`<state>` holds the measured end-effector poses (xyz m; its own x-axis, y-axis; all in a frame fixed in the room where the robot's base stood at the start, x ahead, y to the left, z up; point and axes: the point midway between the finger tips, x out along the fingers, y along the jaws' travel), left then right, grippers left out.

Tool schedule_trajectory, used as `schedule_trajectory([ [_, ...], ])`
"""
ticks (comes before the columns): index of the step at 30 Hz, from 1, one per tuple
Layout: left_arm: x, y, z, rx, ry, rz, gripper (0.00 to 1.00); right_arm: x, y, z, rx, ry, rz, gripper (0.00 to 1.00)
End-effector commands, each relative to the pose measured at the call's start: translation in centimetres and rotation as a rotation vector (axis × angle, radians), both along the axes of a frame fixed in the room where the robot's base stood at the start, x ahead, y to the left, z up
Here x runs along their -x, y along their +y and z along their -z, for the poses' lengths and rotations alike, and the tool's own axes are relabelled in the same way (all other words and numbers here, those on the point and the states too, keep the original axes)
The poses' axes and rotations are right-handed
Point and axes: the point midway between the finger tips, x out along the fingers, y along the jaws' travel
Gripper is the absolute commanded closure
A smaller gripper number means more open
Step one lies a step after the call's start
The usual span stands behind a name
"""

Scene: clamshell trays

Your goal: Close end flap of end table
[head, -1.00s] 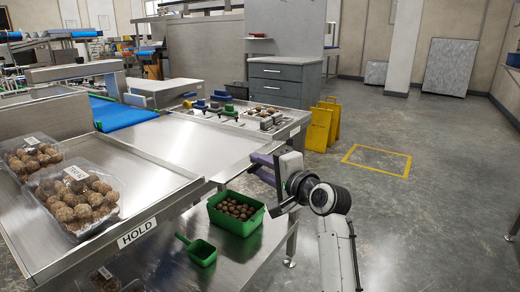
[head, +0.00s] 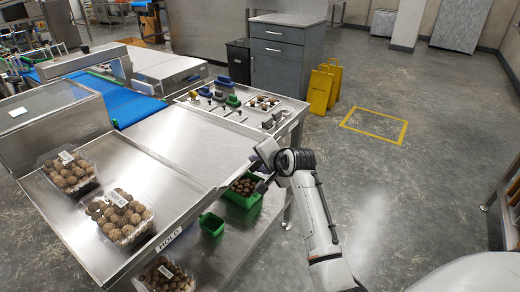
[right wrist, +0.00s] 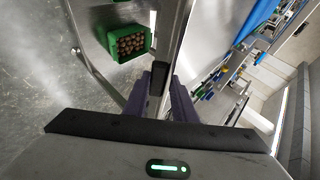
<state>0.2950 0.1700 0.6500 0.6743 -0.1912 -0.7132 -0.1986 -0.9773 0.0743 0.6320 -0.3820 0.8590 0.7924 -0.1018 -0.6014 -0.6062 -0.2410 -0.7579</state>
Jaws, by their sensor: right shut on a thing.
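The end table has a bare steel top panel (head: 185,140), which I take to be the end flap; I cannot tell its exact angle. My right gripper (head: 258,160) is at the panel's right edge, with its fingertips mostly hidden by the wrist in the head view. In the right wrist view, the purple fingers of my right gripper (right wrist: 160,88) are shut on a small dark grip (right wrist: 157,78) at the steel edge. The steel panel (right wrist: 212,40) stretches away to the right of that edge. My left gripper is not in view.
A green bin (head: 238,200) of brown balls and a green scoop (head: 211,224) sit on the lower shelf. Clamshell trays (head: 120,215) of balls rest on the sloped HOLD surface (head: 85,235). Yellow boards (head: 320,90) stand behind. The floor to the right is open.

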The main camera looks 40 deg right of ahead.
Motion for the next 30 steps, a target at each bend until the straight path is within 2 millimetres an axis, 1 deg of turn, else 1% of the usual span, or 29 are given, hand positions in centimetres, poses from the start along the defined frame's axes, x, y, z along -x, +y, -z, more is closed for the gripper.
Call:
schedule_trajectory([
  [1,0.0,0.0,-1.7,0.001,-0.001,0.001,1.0,0.2,0.0,-0.3,0.012,0.054,-0.002,0.98],
  [5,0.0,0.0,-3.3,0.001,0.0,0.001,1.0,-0.2,0.1,-0.7,0.051,0.155,0.0,0.98],
  [8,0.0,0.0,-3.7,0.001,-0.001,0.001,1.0,-0.5,0.3,-0.8,0.088,0.241,0.0,0.98],
  [14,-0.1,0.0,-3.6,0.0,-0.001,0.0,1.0,-1.4,0.5,-1.3,0.158,0.417,0.001,0.98],
  [18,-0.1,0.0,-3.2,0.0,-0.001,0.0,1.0,-1.9,0.6,-1.5,0.205,0.535,0.002,0.98],
  [24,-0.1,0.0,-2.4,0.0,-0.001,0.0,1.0,-2.4,0.8,-1.7,0.252,0.651,0.004,0.98],
  [30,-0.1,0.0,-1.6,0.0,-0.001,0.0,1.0,-2.7,0.9,-1.8,0.282,0.729,0.004,0.98],
])
